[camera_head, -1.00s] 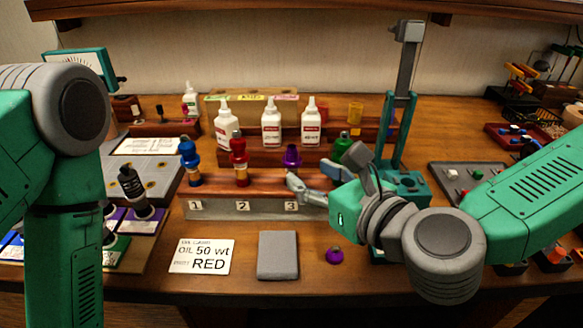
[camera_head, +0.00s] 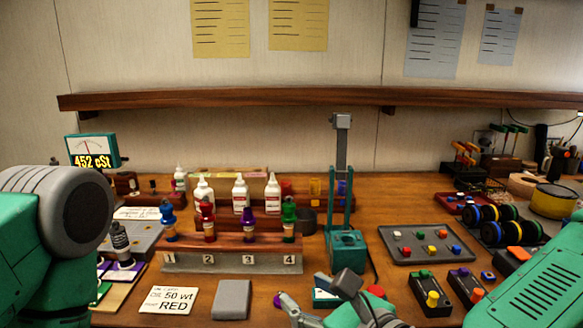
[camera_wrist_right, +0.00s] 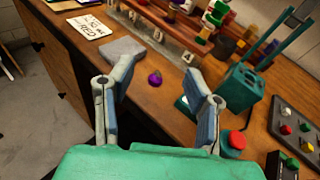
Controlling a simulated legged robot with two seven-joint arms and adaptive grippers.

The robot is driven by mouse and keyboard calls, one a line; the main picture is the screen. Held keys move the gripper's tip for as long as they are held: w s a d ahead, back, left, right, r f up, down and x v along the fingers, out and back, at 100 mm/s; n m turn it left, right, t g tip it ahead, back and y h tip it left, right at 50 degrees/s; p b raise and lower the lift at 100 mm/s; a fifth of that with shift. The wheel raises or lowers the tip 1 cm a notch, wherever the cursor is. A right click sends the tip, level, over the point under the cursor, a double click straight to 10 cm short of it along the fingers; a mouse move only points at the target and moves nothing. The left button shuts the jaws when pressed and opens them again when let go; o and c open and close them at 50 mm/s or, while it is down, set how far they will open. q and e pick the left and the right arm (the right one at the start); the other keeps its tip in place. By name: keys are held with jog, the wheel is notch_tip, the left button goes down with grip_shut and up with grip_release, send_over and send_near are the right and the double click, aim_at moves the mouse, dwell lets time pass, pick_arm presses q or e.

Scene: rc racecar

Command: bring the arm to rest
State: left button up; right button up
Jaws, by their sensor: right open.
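My right arm comes in at the lower right of the head view, with its gripper (camera_head: 308,300) low over the table's front edge. The right wrist view shows the same gripper (camera_wrist_right: 160,95) open, its two fingers well apart and nothing between them. A small purple cap (camera_wrist_right: 155,79) lies on the table beyond the fingertips. My left arm shows at the left edge of the head view; its gripper is out of the picture.
A numbered rack (camera_head: 232,262) holds blue, red, purple and green shock bodies. A green press (camera_head: 345,249) and parts tray (camera_head: 428,245) stand right.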

jog(key=s+d+f+n+g+h, duration=0.1)
jog(key=s+d+f+n+g, duration=0.2)
jog(key=s+f+n, duration=0.45)
jog(key=s+d+f+n+g+h, duration=0.1)
jog(key=s+d+f+n+g, duration=0.2)
jog(key=f, duration=0.7)
jog(key=s+d+f+n+g+h, duration=0.2)
jog(key=s+f+n+g, duration=0.15)
jog(key=f+n, duration=0.45)
pick_arm(q)
jog(key=shift+w+f, duration=0.15)
jog(key=shift+w, duration=0.15)
pick_arm(e)
jog(key=s+d+f+n+h, duration=0.1)
jog(key=s+d+f+n, duration=0.1)
jog(key=d, duration=0.3)
jog(key=s+d+f+n+g+h, duration=0.1)
jog(key=s+d+f+n+h, duration=0.1)
jog(key=d+n, duration=0.3)
jog(key=s+d+f+n+g+h, duration=0.1)
jog(key=s+d+f+n, duration=0.2)
jog(key=d, duration=0.4)
jog(key=shift+d+f+h, duration=0.2)
jog(key=shift+f+h, duration=0.2)
jog(key=shift+f, duration=0.1)
